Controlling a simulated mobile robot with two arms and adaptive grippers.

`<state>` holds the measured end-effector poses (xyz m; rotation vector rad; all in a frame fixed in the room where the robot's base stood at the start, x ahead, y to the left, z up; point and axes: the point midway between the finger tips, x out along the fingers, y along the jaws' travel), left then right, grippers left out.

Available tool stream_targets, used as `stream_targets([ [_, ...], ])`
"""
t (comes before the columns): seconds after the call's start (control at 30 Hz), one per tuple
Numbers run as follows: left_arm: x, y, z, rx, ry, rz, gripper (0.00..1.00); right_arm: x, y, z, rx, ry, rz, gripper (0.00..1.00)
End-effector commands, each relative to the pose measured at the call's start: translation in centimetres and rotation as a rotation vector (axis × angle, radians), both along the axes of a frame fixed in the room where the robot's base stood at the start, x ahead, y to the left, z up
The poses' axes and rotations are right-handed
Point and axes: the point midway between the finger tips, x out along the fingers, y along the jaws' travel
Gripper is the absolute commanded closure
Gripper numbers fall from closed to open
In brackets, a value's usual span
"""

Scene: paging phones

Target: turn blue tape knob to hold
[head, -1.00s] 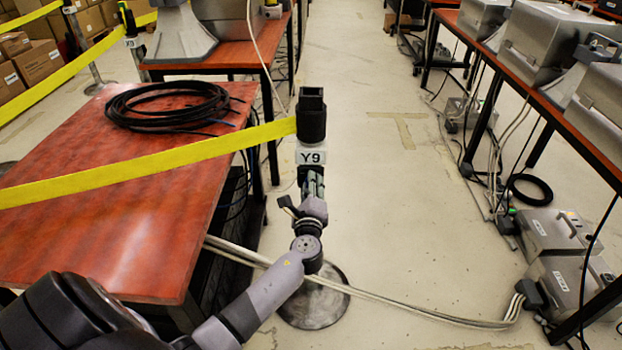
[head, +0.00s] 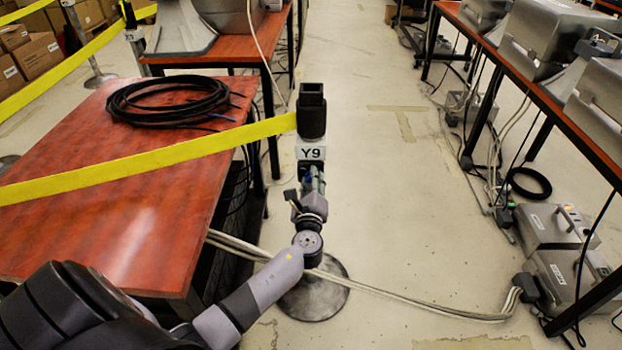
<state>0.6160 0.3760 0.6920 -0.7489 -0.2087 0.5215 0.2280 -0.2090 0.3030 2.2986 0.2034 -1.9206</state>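A stanchion post with a black square head (head: 311,112) stands ahead of me, with a white label reading Y9 (head: 311,153) below the head. A yellow tape (head: 150,165) runs left from the head across the table. My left gripper (head: 312,178) is just below the label, in line with the post. A small bluish patch shows beside its fingers; I cannot tell whether it is a knob. The fingers are small and overlap the post, so their opening and any contact are unclear. No blue tape is clearly visible. My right gripper is out of view.
A red-brown table (head: 110,225) with a coiled black cable (head: 168,100) stands at left. The post's round base (head: 325,300) is on the floor. White cables (head: 430,307) cross the floor to metal boxes (head: 550,228) at right. The middle aisle is clear.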

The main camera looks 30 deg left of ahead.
Motion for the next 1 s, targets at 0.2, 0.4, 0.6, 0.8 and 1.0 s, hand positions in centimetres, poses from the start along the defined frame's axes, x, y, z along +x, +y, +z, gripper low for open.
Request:
stream_targets([
  [0.2, 0.0, 0.0, 0.0, 0.0, -0.001, 0.001, 0.67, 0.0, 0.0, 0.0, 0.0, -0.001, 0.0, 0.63],
  [0.4, -0.1, 0.0, 0.1, -0.001, -0.002, 0.001, 0.67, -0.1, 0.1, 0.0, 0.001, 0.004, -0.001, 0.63],
  [0.6, -2.4, -1.4, 0.0, -0.003, 0.0, 0.0, 0.67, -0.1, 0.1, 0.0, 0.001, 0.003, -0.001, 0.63],
  [0.8, -6.1, -3.7, -0.1, -0.004, 0.001, 0.0, 0.67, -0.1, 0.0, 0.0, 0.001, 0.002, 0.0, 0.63],
  [1.0, -9.0, -5.5, 0.0, -0.002, 0.0, 0.0, 0.67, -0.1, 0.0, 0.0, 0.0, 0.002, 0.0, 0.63],
])
